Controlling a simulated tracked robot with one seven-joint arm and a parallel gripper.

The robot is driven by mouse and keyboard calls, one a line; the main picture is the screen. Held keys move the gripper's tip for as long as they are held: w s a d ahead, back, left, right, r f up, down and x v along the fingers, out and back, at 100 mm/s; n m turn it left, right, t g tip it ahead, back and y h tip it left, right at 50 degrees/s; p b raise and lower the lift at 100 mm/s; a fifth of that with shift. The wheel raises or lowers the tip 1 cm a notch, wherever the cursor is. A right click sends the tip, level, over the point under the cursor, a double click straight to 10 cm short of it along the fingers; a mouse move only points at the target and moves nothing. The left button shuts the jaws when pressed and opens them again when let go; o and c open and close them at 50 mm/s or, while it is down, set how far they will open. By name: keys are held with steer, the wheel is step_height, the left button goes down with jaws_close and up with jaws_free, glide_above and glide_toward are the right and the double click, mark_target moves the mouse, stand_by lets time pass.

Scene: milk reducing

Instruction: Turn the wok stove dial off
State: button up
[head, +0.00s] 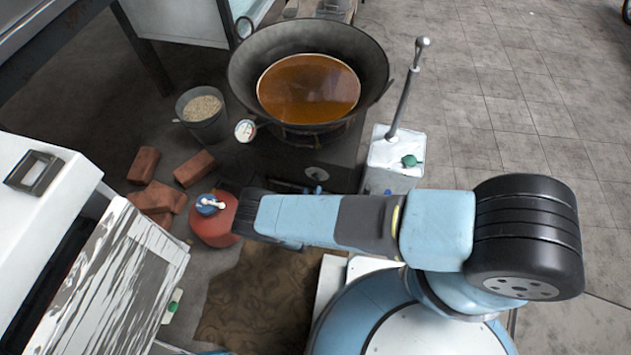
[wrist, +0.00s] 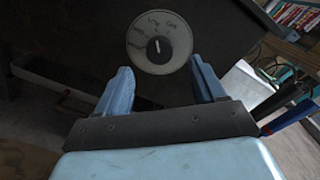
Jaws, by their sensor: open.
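The wok stove dial (wrist: 159,43) is a pale round plate with a dark knob in its middle and markings around it, set on a dark panel. In the wrist view it lies just beyond and between the two blue fingers of my gripper (wrist: 161,88). The fingers are apart with nothing between them, and they do not appear to touch the knob. The knob's white pointer line stands close to upright in this view; the small lettering is hard to read.
A red canister (head: 214,230) with a blue cap and several bricks (head: 193,168) lie left of my arm. A bucket of grain (head: 205,125) stands left of the wok. A white box with a lever (head: 397,152) stands right of the stove. Open tiled floor lies farther right.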

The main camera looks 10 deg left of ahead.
mark_target(315, 179)
steer(key=w, duration=0.6)
steer(key=shift+w+d, duration=0.2)
steer(key=shift+d, duration=0.1)
